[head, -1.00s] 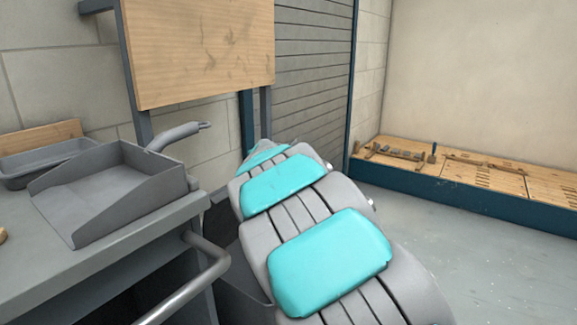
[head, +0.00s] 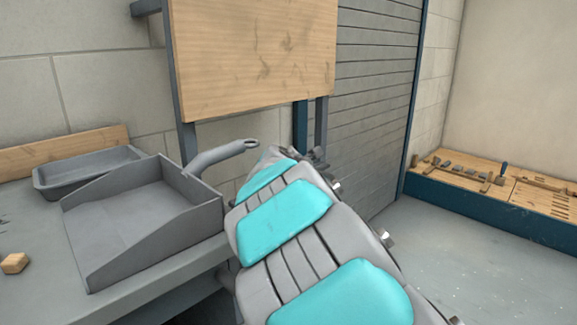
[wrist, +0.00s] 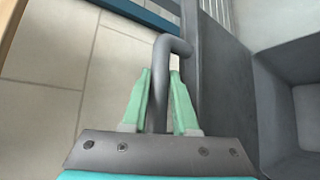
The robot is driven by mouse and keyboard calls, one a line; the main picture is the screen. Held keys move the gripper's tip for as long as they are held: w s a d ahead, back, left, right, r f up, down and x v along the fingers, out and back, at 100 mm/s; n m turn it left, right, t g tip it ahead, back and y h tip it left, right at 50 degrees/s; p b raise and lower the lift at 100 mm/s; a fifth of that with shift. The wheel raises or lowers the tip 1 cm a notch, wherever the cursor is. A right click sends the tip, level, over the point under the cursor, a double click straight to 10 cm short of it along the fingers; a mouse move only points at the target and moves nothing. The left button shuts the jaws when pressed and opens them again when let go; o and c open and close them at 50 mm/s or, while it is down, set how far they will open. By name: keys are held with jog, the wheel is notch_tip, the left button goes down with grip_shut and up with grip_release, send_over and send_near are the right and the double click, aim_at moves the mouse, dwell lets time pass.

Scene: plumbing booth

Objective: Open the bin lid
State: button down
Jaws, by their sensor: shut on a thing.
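In the wrist view, my gripper (wrist: 161,76) has its two pale green fingers closed on either side of a grey bent bar handle (wrist: 176,46). The bar runs up between the fingers and bends to the right near its top, beside a dark grey panel (wrist: 228,85). I cannot tell for sure whether this panel is the bin lid, or how far any lid is open. In the head view, my arm covers my gripper and the handle. No bin shows clearly there.
A grey bench (head: 48,250) at left holds a grey dustpan (head: 130,225), whose handle (head: 225,153) points toward my arm, and a shallow tray (head: 85,172). A wooden board (head: 250,60) stands behind. Open floor (head: 450,250) lies right, before a low tool platform (head: 490,205).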

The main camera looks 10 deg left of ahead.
jog(key=c, duration=0.7)
grip_release()
jog(key=shift+v, duration=3.9)
